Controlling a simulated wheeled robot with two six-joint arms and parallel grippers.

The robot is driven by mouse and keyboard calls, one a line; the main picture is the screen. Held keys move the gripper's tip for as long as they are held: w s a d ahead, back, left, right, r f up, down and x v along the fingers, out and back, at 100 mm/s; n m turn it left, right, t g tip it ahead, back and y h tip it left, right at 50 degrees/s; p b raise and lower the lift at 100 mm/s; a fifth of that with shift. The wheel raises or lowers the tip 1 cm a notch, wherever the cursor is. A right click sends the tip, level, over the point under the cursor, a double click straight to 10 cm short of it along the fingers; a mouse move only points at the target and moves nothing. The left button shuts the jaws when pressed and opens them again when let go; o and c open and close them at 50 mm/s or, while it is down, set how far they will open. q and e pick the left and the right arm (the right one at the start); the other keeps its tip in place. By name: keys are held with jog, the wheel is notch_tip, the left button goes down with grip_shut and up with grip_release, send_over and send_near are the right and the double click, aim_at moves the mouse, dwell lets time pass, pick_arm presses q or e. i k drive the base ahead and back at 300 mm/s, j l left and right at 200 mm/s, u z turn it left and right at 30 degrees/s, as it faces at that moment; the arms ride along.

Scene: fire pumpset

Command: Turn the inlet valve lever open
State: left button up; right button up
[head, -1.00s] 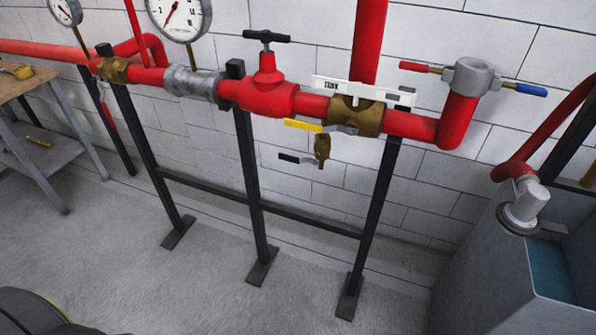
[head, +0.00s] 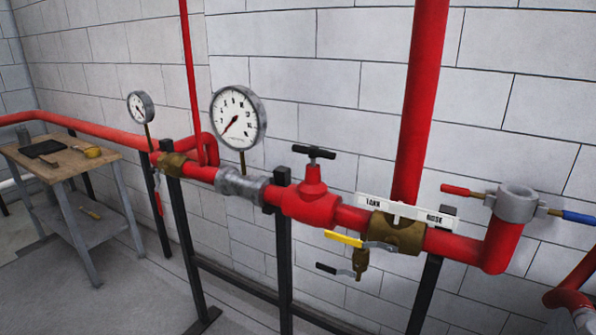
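A red lever (head: 157,199) hangs down beside a brass valve (head: 172,164) on the left part of the red pipe. A yellow lever (head: 344,238) lies along the pipe at another brass valve (head: 397,233), under a white plate marked TANK and HOSE (head: 406,210). A small black lever (head: 329,268) is on the drain tap below it. A red lever (head: 463,191) and a blue lever (head: 578,217) stick out from the grey fitting at the right. No label shows which lever is the inlet one. Neither gripper is in view.
A black-handled red valve (head: 312,193) and two gauges, one large (head: 238,118) and one small (head: 140,107), are on the pipe. Black posts (head: 187,240) hold it up. A workbench with tools (head: 25,148) stands at the left. The floor before the bench is clear.

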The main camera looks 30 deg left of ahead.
aim_at(156, 194)
jog(key=u, duration=1.85)
jog(key=i+z, duration=0.1)
jog(key=z, duration=0.4)
